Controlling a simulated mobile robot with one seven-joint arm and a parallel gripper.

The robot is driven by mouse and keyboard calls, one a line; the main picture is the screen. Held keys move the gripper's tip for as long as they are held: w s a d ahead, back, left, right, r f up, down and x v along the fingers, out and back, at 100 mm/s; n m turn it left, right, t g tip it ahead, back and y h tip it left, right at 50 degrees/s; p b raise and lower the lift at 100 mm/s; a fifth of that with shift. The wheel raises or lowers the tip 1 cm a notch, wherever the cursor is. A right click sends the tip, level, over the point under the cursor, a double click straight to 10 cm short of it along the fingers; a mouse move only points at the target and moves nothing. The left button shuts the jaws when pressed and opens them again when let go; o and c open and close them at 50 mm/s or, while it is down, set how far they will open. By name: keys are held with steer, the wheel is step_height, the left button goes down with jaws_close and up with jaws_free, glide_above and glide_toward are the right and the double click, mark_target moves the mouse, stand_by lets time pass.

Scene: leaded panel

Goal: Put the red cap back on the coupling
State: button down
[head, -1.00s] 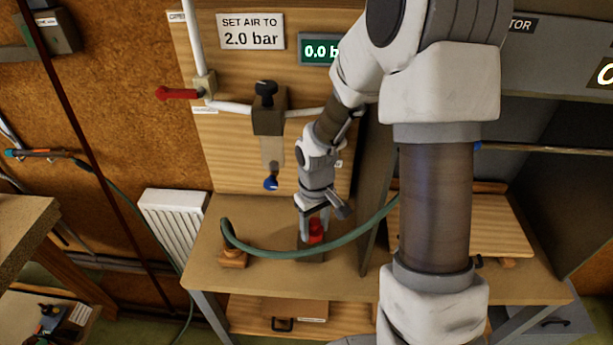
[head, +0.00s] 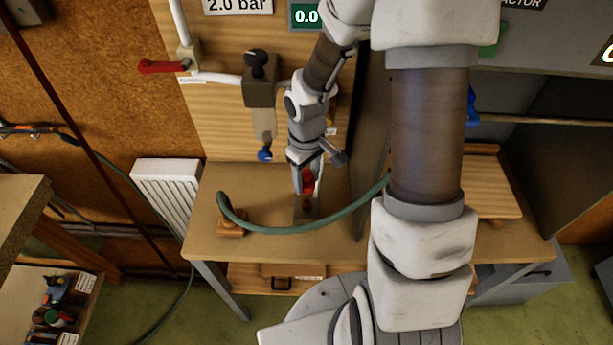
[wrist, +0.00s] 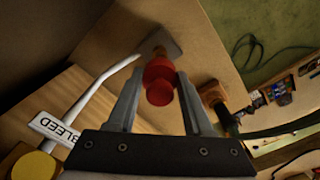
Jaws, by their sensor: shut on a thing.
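The red cap (head: 308,181) is between the fingers of my gripper (head: 306,184), which points down over the bench. In the wrist view the red cap (wrist: 159,85) is held between both fingertips (wrist: 159,90). The coupling (head: 306,205) is a small brownish fitting on a grey base, just below the cap. In the wrist view the brassy coupling (wrist: 160,50) shows just beyond the cap, roughly in line with it. I cannot tell whether cap and coupling touch.
A green hose (head: 290,229) arcs close in front of the coupling, from a wooden block (head: 231,228) at left. An upright grey panel (head: 372,150) stands to the right. A blue-tipped lever (head: 264,154) hangs behind left. A "BLEED" label (wrist: 57,131) shows in the wrist view.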

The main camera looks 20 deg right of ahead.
mark_target(307, 199)
steer(key=shift+f+b, duration=2.3)
steer(key=shift+f, duration=0.5)
steer(key=shift+f, duration=0.15)
steer(key=shift+f+b, duration=0.35)
steer(key=shift+b, duration=0.2)
steer(key=shift+f+b, duration=0.9)
steer(key=shift+f, duration=0.15)
steer(key=shift+c, duration=1.1)
jaws_free()
steer(key=shift+r, duration=0.1)
step_height(307, 199, up, 17)
steer(key=shift+r+p, duration=0.15)
steer(key=shift+p, duration=0.3)
